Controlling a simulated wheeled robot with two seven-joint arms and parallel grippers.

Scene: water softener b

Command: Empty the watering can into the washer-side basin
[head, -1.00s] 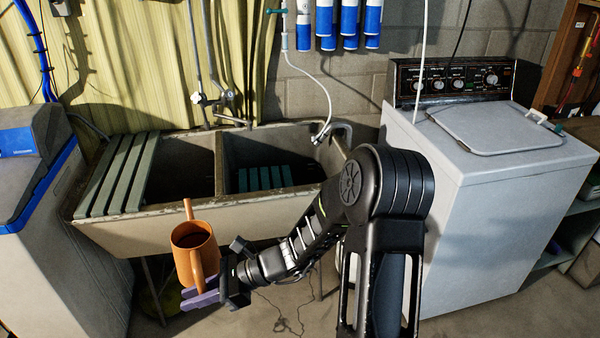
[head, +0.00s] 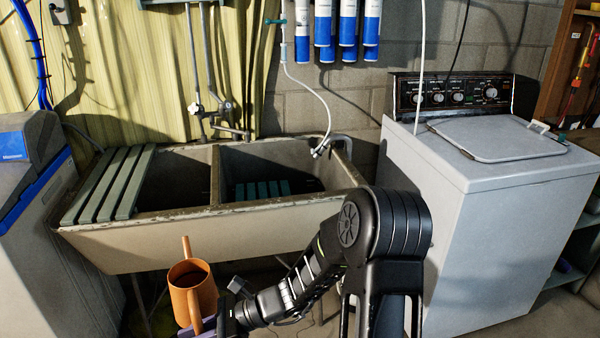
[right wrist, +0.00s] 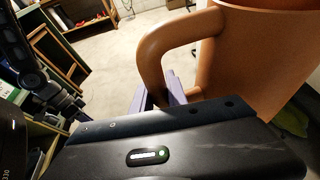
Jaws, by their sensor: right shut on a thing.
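The watering can (head: 193,294) is orange-brown with a thin spout, an open top and a dark interior. It looks roughly upright, in front of and below the basin's rim. My right gripper (head: 211,333) is shut on its handle, which also shows in the right wrist view (right wrist: 152,60) between purple fingers (right wrist: 160,97). The grey double basin has a left compartment (head: 175,185) and a washer-side compartment (head: 290,168) with a green slatted piece (head: 262,190) inside. The can is apart from the basin. My left gripper is out of view.
The washer (head: 500,215) stands right of the basin. Green slats (head: 112,185) cover the basin's left end. A faucet (head: 232,131) and a white hose (head: 318,120) hang over the back. A grey-blue unit (head: 40,220) stands at the left.

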